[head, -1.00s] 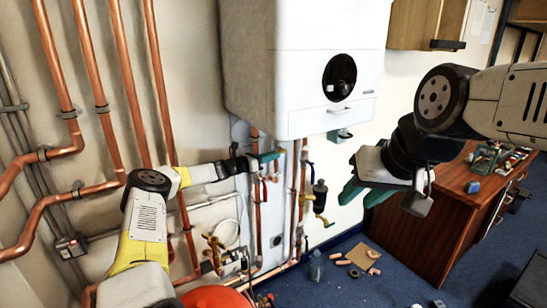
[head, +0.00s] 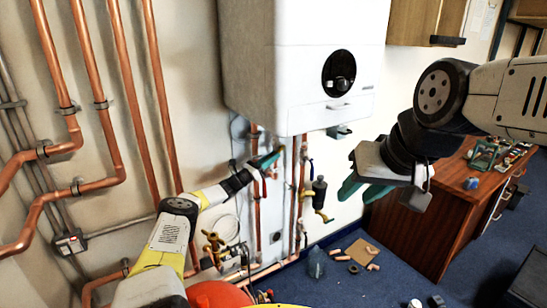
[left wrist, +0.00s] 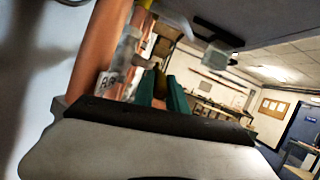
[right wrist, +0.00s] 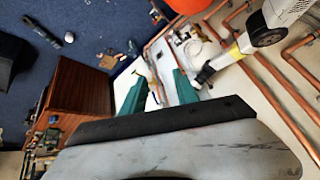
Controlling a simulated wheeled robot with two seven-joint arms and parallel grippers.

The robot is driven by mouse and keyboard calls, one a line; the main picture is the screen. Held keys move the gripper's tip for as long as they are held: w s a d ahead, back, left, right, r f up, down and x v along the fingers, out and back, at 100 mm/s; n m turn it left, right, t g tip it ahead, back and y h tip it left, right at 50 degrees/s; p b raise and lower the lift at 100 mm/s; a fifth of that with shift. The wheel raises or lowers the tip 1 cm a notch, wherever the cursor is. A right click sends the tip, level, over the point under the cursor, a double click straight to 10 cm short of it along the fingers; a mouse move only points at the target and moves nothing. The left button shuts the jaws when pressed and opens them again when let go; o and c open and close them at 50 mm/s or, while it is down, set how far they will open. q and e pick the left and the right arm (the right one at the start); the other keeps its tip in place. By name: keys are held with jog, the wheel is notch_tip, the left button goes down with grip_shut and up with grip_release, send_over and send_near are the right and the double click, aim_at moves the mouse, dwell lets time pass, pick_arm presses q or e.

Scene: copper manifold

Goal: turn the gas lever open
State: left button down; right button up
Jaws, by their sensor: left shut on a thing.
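My left gripper (head: 268,160) is below the white boiler, at the copper pipes. Only a small part of the lever shows between the fingers. In the head view the fingers and wrist hide it, so its angle cannot be told. A labelled copper pipe (left wrist: 97,50) runs close beside the fingers. My right gripper (head: 362,188) hangs in free air right of the boiler. Its fingers are apart and empty in the right wrist view (right wrist: 158,92).
The white boiler (head: 290,70) hangs just above my left gripper. Copper pipes (head: 115,100) line the wall at left. Brass valves (head: 213,245) and a red vessel (head: 217,295) sit low. A wooden desk (head: 410,220) stands at right. Small parts lie on the blue floor.

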jog(key=shift+w, duration=0.2)
jog(key=c, duration=0.6)
jog(key=shift+n+t+h, duration=0.3)
jog(key=shift+n+h, duration=0.1)
jog(key=shift+n, duration=0.3)
jog(key=w, duration=0.9)
jog(key=shift+w+f, duration=0.15)
jog(key=shift+f, duration=0.05)
grip_shut()
jog(key=w+a+f+n+t+y, duration=0.1)
jog(key=w+a+f, duration=0.4)
jog(key=w, duration=1)
jog(key=w+a+f+n+t+y, duration=0.2)
jog(key=w+a+f, duration=0.4)
jog(key=w, duration=0.9)
jog(key=w+a+f+n+t+y, duration=0.1)
jog(key=w+a+f+n, duration=0.3)
jog(key=w, duration=1.1)
notch_tip(320, 180, down, 3)
jog(key=shift+w+a+f+n+t, duration=0.15)
jog(key=shift+a+n+t, duration=0.15)
jog(key=shift+a+t, duration=0.75)
